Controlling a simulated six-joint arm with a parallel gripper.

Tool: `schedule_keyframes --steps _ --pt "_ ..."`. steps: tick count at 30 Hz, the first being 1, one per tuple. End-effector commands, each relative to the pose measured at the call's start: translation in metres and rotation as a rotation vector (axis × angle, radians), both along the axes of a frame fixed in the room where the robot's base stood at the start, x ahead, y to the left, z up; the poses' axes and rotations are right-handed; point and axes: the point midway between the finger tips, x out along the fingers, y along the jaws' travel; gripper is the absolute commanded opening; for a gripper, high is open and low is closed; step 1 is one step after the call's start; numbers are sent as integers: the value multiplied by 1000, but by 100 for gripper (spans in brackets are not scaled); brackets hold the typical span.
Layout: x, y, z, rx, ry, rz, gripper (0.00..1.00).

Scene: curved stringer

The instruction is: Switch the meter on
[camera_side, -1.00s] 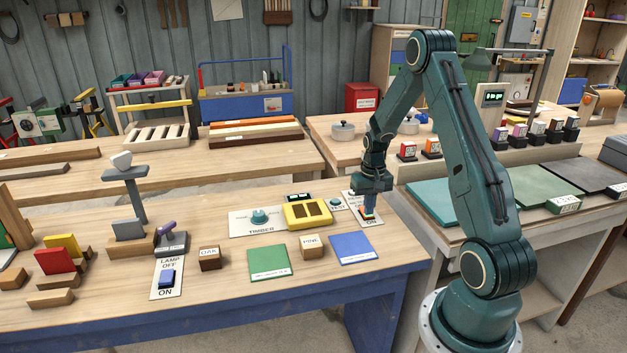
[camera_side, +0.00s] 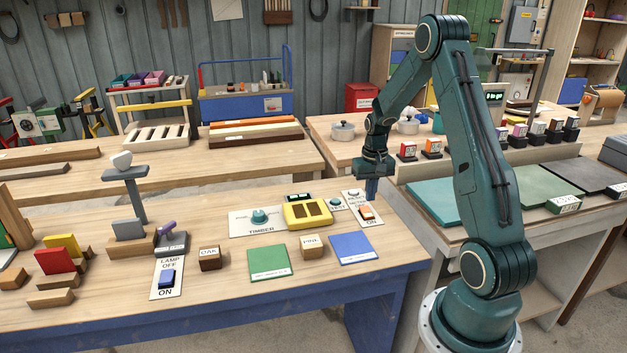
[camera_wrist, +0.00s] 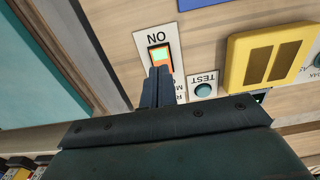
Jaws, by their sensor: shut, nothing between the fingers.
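The meter switch (camera_side: 366,212) is an orange rocker on a white plate at the right end of the near bench, with ON printed at its near end. In the wrist view the rocker (camera_wrist: 161,57) shows a lit green patch; the fingers hide its lower part. My gripper (camera_side: 372,198) is shut and empty, just above and behind the rocker, apparently clear of it. Its closed fingertips also show in the wrist view (camera_wrist: 159,72). A yellow unit with two dark slots (camera_side: 307,214) sits left of the switch, with a small black display (camera_side: 299,197) showing green behind it.
A round TEST button (camera_side: 336,203) is between the yellow unit and the switch plate. A TIMBER dial (camera_side: 260,216) is farther left. A blue mat (camera_side: 353,248), green mat (camera_side: 268,262) and PINE block (camera_side: 312,246) lie in front. A LAMP switch (camera_side: 167,278) is far left.

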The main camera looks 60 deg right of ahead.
Motion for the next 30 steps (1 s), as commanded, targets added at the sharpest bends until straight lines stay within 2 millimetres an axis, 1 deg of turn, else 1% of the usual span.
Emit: schedule_keyframes --steps 11,23,26,30 --pt "0 0 20 -1 -1 0 0" --pt "0 0 22 0 0 0 0" --pt "1 2 25 -2 -2 5 0" --pt "5 12 37 -12 -12 27 0"
